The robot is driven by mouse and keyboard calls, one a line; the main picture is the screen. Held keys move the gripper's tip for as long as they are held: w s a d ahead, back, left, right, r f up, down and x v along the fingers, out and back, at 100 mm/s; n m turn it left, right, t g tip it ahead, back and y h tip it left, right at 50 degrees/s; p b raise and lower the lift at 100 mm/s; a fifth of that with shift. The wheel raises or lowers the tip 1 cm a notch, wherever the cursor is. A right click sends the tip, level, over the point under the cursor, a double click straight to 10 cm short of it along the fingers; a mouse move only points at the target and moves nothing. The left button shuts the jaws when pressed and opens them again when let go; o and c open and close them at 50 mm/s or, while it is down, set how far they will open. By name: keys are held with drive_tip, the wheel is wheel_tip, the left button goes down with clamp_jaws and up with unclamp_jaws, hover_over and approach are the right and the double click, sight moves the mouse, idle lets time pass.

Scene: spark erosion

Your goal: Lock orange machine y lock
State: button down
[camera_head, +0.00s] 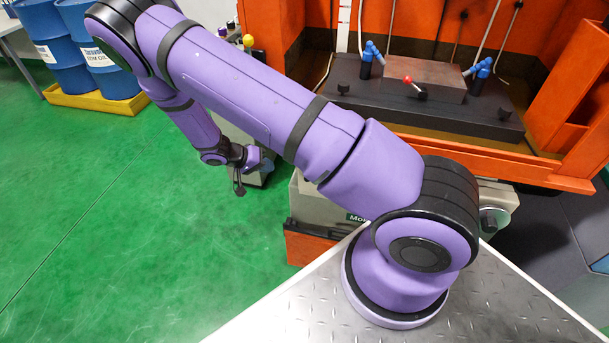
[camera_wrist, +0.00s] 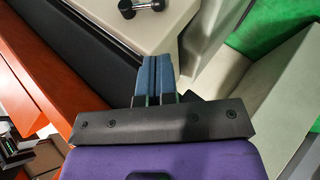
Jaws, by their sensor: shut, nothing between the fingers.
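The orange machine (camera_head: 565,95) stands at the upper right of the head view, with a beige base below its orange tank. My gripper (camera_head: 240,188) hangs low beside the machine's left side, with my purple arm crossing in front. In the wrist view, my gripper's two blue-grey fingers (camera_wrist: 156,80) are together, with nothing between them. A black double-ended knob or handle (camera_wrist: 140,7) sits on a beige surface beyond the fingertips, apart from them. I cannot tell whether it is the y lock. No part is clearly marked as the y lock.
A dark work table (camera_head: 440,105) inside the tank carries a block, blue nozzles and a red-tipped lever. A yellow knob (camera_head: 248,41) shows behind my arm. Blue drums (camera_head: 105,60) stand on a yellow tray (camera_head: 100,101). The green floor (camera_head: 110,220) at left is clear.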

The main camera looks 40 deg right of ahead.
drive_tip(key=shift+d+f, duration=0.15)
drive_tip(key=shift+d, duration=0.05)
drive_tip(key=x, duration=1.3)
drive_tip(key=shift+d+f, duration=0.2)
drive_tip(key=shift+d, duration=0.05)
drive_tip(key=shift+a+f, duration=0.1)
drive_tip(key=shift+f, duration=0.05)
